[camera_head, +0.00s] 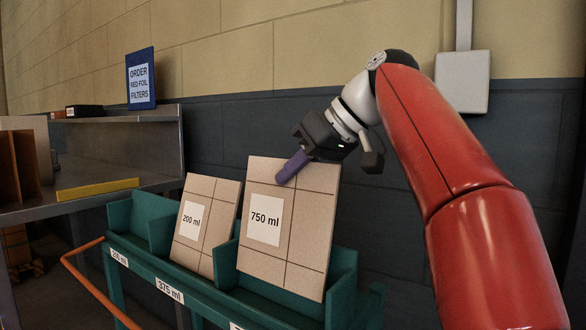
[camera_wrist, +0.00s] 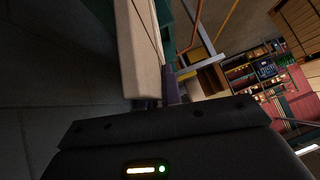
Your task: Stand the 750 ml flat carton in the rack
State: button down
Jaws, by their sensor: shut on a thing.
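The 750 ml flat carton (camera_head: 308,235) is a tan panel with a white label. It stands in the right part of the green rack (camera_head: 342,290), leaning slightly, its lower edge at or inside the bay; the exact seating is hidden. My gripper (camera_head: 288,172) is shut on the carton's upper edge, one purple finger across its front face. In the wrist view the carton (camera_wrist: 140,50) runs up from the fingers (camera_wrist: 160,101). The rack's label under the carton's bay is mostly cut off.
A 200 ml carton (camera_head: 206,223) stands in the bay to the left, close beside. The leftmost bay (camera_head: 153,219) looks empty. An orange rail (camera_head: 92,287) runs along the front. A grey bench (camera_head: 100,181) stands left; a wall is behind.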

aim_at(294, 198)
jog(key=shift+f+b, duration=1.7)
jog(key=shift+f, duration=0.65)
jog(key=c, duration=1.5)
grip_release()
